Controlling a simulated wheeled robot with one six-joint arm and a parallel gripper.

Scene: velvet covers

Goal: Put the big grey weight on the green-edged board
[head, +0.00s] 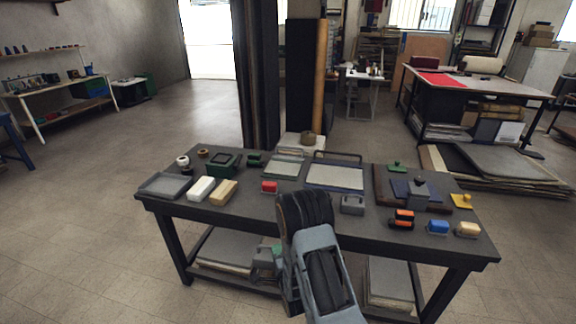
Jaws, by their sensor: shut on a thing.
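The green-edged board (285,168) lies flat near the middle of the dark table, with nothing on its pale top. My arm reaches up from the bottom and bends over the table's front edge. My gripper (265,252) is low at the left of the arm, in front of the table, mostly hidden by my links. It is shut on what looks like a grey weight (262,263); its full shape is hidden. Another grey weight with a handle (353,205) stands right of my arm. A further grey block (418,197) stands on a dark board at the right.
A blue-edged board (335,178) lies right of the green-edged one. Pale blocks (222,193) and a grey tray (165,186) are at the left. Orange, blue and yellow blocks crowd the right front.

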